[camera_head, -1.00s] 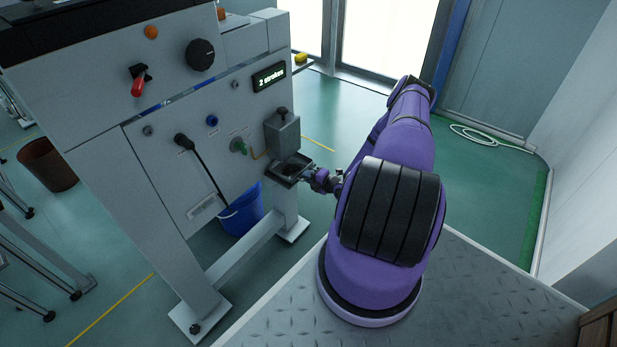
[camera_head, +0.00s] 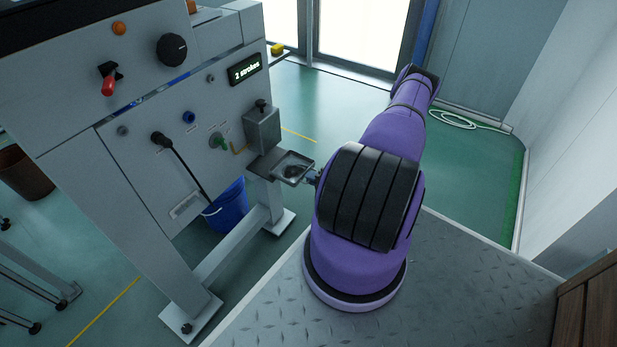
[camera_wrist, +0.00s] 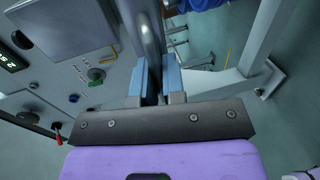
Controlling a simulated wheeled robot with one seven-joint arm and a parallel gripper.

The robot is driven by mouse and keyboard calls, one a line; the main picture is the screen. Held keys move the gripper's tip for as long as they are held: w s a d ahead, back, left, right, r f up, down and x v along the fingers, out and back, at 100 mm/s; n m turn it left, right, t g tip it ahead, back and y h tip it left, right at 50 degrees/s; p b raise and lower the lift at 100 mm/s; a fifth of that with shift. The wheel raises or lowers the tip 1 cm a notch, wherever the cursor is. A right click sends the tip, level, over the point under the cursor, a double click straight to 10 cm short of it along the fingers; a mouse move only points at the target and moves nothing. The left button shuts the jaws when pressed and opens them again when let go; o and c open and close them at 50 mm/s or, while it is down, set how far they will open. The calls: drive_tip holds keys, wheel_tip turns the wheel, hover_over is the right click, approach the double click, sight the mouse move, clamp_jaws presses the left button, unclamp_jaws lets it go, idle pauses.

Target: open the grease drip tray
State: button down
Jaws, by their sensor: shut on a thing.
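The grease drip tray (camera_head: 306,162) is a small grey metal tray with dark contents. It sticks out to the right from its dark housing, below the grey box on the panel. My gripper (camera_head: 314,178) is at the tray's outer right side, mostly hidden by my arm. In the wrist view my gripper's blue fingers (camera_wrist: 157,80) are shut on a grey metal part (camera_wrist: 148,32) at the tray's front. That view is too close to tell the handle from the tray edge.
The grey box (camera_head: 262,128) with a black knob is above the tray. A green-handled valve (camera_head: 219,141), a black lever (camera_head: 160,139) and a red switch (camera_head: 108,86) are on the panel. A blue bucket (camera_head: 228,207) stands below.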

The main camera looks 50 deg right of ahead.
drive_tip(key=c, duration=1.2)
unclamp_jaws()
drive_tip(key=shift+c, duration=0.2)
drive_tip(key=v, duration=1)
drive_tip(key=shift+s, duration=0.4)
drive_tip(key=shift+d+r, duration=0.1)
drive_tip(key=shift+d, duration=0.05)
